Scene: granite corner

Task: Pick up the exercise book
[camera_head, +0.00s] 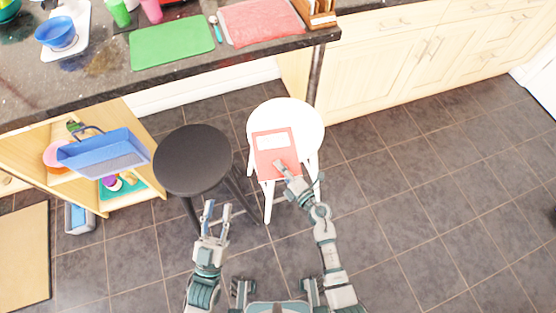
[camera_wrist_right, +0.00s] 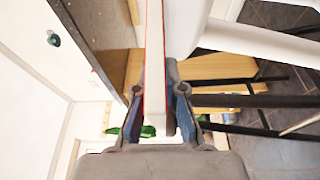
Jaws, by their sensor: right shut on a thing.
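The red exercise book (camera_head: 265,153) with a white label is at the front edge of the round white stool (camera_head: 300,118) in the head view. My right gripper (camera_head: 281,168) is at its lower right edge. In the right wrist view the book shows edge-on (camera_wrist_right: 154,75), a white page block with thin red covers, between the fingers of the right gripper (camera_wrist_right: 160,112), which is shut on it. Whether the book touches the seat is unclear. My left gripper (camera_head: 216,215) is open and empty, in front of the black stool.
A black round stool (camera_head: 194,159) stands left of the white one. A granite counter (camera_head: 110,80) with a green board (camera_head: 172,42) and a red mat (camera_head: 260,21) runs behind. Floor on the right is clear.

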